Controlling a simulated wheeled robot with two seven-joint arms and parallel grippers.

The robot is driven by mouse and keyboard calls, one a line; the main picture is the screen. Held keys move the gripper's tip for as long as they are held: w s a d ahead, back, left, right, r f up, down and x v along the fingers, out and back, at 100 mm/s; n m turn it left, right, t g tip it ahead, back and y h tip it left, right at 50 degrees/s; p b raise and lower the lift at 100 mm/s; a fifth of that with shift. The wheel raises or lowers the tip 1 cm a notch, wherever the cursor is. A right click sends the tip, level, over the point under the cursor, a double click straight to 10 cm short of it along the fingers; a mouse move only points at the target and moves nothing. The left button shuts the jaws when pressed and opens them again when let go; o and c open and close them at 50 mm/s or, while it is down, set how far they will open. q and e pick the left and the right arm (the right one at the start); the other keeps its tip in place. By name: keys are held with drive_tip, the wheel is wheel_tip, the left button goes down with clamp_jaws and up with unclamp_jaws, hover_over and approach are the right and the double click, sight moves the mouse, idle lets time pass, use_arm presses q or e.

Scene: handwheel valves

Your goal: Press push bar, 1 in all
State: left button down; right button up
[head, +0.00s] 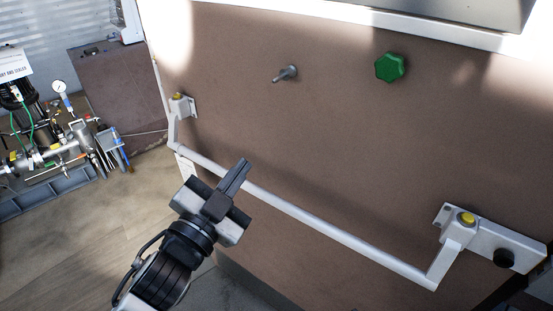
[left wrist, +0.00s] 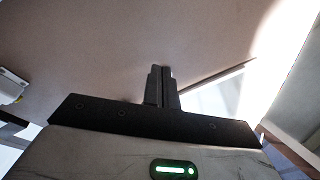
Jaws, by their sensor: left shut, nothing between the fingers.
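A white push bar (head: 330,232) runs across the brown door (head: 330,130) in the head view, sloping down to the right. White brackets with yellow caps hold it at its left end (head: 181,106) and right end (head: 462,228). My left gripper (head: 239,170) is shut and empty, its fingers overlapping the bar's left part in the picture; I cannot tell whether they touch it. In the left wrist view the shut fingers (left wrist: 161,84) point at the brown surface, with a pale strip to their right. My right gripper is out of view.
A green knob (head: 391,67) and a small grey lever (head: 286,74) sit on the door above the bar. A black round knob (head: 503,258) is at the right bracket. Pipework with a gauge (head: 59,86) stands at the left. Bare floor (head: 75,240) lies lower left.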

use_arm(q)
drive_tip(key=shift+f, duration=0.1)
drive_tip(key=w+d+f+b, duration=0.4)
drive_tip(key=w+f+b, duration=0.1)
drive_tip(key=b, duration=0.1)
drive_tip(key=shift+w+d, duration=0.25)
drive_tip(key=shift+d, duration=0.05)
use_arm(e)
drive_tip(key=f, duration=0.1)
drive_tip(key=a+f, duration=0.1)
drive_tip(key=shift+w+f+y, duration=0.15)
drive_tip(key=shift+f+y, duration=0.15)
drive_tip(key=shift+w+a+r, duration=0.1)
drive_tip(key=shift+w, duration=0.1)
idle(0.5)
use_arm(q)
drive_tip(key=shift+f, duration=0.1)
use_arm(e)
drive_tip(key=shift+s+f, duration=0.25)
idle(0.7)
use_arm(q)
drive_tip(key=shift+w+d+f, duration=0.2)
drive_tip(key=shift+w, duration=0.05)
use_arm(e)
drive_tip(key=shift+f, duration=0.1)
